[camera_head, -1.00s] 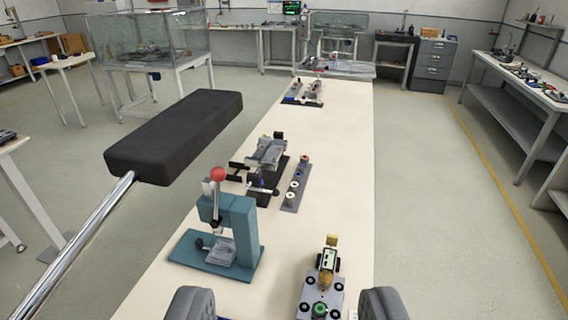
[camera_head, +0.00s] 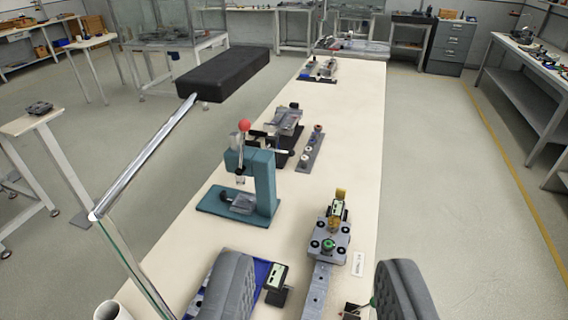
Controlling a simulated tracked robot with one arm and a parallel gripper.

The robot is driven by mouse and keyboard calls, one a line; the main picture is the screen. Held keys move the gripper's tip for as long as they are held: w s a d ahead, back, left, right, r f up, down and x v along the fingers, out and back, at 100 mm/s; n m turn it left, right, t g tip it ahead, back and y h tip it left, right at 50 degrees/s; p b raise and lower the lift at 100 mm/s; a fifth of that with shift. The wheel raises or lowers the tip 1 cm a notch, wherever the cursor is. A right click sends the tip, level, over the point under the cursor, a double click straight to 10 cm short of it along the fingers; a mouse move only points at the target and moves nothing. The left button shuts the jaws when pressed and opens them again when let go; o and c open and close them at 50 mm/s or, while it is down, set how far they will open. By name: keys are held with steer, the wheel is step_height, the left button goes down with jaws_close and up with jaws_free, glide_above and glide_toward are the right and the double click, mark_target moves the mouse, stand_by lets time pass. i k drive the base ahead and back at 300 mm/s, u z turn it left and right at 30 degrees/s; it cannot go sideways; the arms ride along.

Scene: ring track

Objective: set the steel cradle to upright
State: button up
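A grey metal piece (camera_head: 286,121) sits tilted on a black base (camera_head: 279,148) in the middle of the long bench; it looks like the steel cradle, but I cannot be sure. It is small, and the teal press partly hides its base. My gripper (camera_head: 315,285) shows at the bottom of the view as two grey ribbed fingers wide apart. It is open, with nothing held between the fingers. It is well short of the grey piece, which lies farther along the bench.
A teal press (camera_head: 263,185) with a red knob stands between my gripper and the grey piece. A grey fixture with a green knob (camera_head: 329,244) stands ahead. A grey strip with knobs (camera_head: 310,150) lies beside the black base. A black padded bar (camera_head: 224,74) hangs at left.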

mark_target(279, 129)
steer(key=z, duration=1.65)
steer(key=i, duration=3.65)
steer(key=u, duration=3.4)
